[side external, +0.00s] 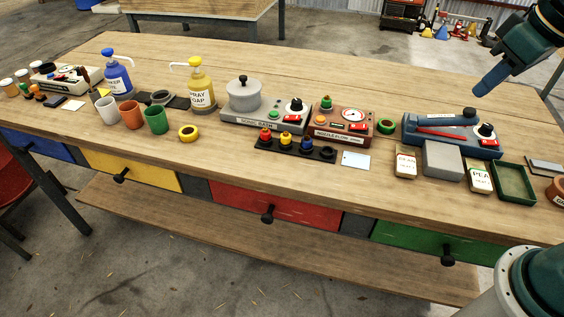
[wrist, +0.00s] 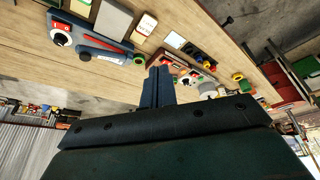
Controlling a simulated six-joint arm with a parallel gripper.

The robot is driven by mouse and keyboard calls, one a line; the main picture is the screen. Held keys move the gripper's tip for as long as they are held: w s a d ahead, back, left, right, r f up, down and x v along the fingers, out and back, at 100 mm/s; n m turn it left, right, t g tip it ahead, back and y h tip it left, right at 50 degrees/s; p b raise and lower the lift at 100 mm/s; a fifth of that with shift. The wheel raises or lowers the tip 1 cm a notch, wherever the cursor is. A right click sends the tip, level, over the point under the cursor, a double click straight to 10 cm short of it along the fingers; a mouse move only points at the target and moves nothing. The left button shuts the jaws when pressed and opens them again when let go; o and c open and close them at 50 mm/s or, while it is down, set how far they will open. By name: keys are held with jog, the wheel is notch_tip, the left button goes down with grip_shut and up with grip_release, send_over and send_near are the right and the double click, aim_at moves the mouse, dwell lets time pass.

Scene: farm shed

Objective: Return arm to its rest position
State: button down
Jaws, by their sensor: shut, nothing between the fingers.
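My gripper (side external: 491,80) is in the upper right of the side external view, raised above the back right part of the workbench (side external: 350,78). Its blue fingers point down and to the left, and are clear of everything on the bench. In the wrist view the two fingers (wrist: 158,87) are together with nothing between them. The blue device (side external: 452,134) with a red handle or bar stands on the bench below the gripper, apart from it.
Coloured drawers, including a red one (side external: 275,205), are shut below. Air around the gripper is free.

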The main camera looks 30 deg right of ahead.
jog(key=s+f+t, duration=0.1)
jog(key=s+f, duration=0.1)
jog(key=s, duration=0.6)
jog(key=shift+s+m, duration=0.4)
